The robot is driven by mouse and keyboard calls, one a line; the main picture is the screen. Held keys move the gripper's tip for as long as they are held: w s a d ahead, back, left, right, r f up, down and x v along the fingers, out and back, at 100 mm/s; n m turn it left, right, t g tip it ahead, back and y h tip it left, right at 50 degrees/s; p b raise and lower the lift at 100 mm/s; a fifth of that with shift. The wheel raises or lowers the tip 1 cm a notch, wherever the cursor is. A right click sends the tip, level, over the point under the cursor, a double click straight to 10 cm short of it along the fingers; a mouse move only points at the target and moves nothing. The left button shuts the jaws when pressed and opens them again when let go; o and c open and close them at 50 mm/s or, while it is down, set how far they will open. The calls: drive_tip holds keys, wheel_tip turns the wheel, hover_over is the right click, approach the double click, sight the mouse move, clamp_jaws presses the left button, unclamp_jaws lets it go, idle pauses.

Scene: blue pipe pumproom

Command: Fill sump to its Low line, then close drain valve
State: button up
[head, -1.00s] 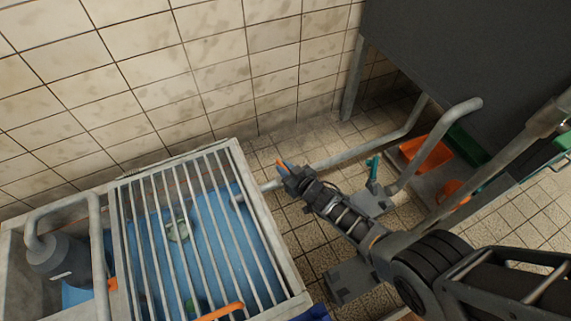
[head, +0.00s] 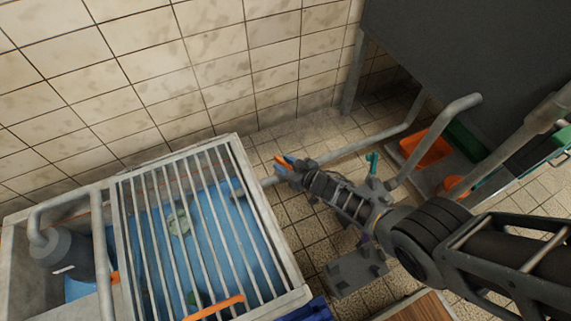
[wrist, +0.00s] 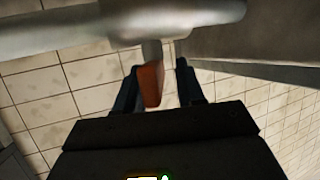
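The sump (head: 301,293) is a pale basin at the lower left of the head view, with blue water (head: 205,240) under a bar grating (head: 228,215). I cannot make out a Low line. A grey pipe (head: 345,153) runs from the sump's right side. My gripper (head: 283,161) is beside this pipe, right of the sump. In the wrist view, an orange-red lever (wrist: 152,85) hangs below a grey pipe (wrist: 180,18). It sits between the dark blue fingers of my gripper (wrist: 157,85), nearer the left one, with a gap on the right. A teal valve handle (head: 373,160) stands on the pipework behind my arm.
A grey pump (head: 68,255) stands left of the grating. A dark panel (head: 470,70), an upright pipe (head: 435,135) and orange bins (head: 428,150) are at the right. Tiled floor shows between.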

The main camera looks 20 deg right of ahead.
drive_tip(key=shift+s+r, duration=0.1)
drive_tip(key=p+v, duration=0.6)
drive_tip(key=v, duration=0.1)
drive_tip(key=shift+s, duration=0.25)
drive_tip(key=shift+d+r, duration=0.1)
idle(0.4)
